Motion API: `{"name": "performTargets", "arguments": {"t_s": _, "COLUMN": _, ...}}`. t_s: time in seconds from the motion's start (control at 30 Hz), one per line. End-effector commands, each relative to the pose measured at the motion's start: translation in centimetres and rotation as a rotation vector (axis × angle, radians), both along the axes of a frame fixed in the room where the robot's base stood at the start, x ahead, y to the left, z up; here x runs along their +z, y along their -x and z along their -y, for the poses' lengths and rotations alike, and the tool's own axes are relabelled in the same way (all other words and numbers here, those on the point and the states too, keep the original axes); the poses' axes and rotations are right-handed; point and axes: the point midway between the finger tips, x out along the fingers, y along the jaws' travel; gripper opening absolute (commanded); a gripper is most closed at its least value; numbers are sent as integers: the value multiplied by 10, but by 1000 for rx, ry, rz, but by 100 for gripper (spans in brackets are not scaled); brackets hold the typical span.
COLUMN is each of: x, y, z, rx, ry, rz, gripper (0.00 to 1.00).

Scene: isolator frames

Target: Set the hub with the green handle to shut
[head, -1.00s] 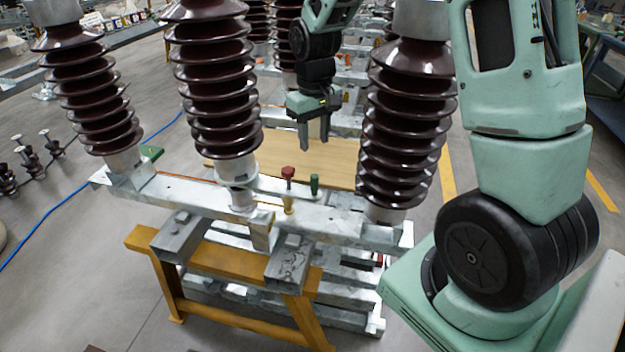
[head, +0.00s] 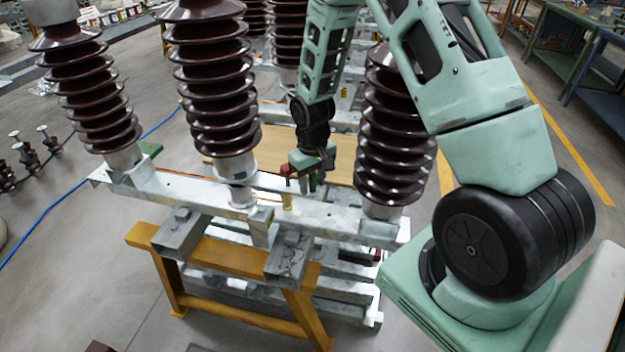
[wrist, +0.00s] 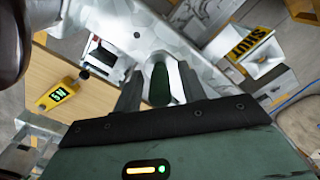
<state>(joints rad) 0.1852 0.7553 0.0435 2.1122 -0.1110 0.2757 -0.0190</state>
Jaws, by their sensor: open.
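The green handle (wrist: 160,84) stands between the two fingers of my gripper (wrist: 158,88) in the wrist view. The fingers are open, one on each side of it; I cannot tell whether either touches it. In the head view my gripper (head: 311,182) is low over the metal beam, right beside the red handle (head: 286,170), and mostly hides the green one. The hub under the green handle is hidden. A yellow label reading SHUT (wrist: 250,43) shows at the upper right of the wrist view.
Tall brown ribbed insulators (head: 208,85) stand on the metal beam (head: 190,190), with another insulator (head: 388,150) close to the right of my gripper. A wooden board (head: 270,150) lies behind. A yellow device with a lit display (wrist: 60,94) is on the left in the wrist view.

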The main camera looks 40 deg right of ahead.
Motion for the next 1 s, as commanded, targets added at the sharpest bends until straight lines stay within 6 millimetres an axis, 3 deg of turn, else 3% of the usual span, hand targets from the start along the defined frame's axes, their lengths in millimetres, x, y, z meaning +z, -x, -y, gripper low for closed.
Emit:
{"name": "performTargets", "arguments": {"t_s": 0.17, "x": 0, "y": 0, "z": 0, "rx": 0, "ry": 0, "rz": 0, "gripper": 41}}
{"name": "performTargets", "arguments": {"t_s": 0.3, "x": 0, "y": 0, "z": 0, "rx": 0, "ry": 0, "rz": 0, "gripper": 2}}
{"name": "performTargets", "arguments": {"t_s": 0.33, "x": 0, "y": 0, "z": 0, "rx": 0, "ry": 0, "rz": 0, "gripper": 0}}
{"name": "performTargets", "arguments": {"t_s": 0.67, "x": 0, "y": 5, "z": -7, "rx": -31, "ry": 0, "rz": -2, "gripper": 0}}
{"name": "performTargets", "arguments": {"t_s": 1.0, "x": 0, "y": 26, "z": -51, "rx": -236, "ry": 0, "rz": -2, "gripper": 0}}
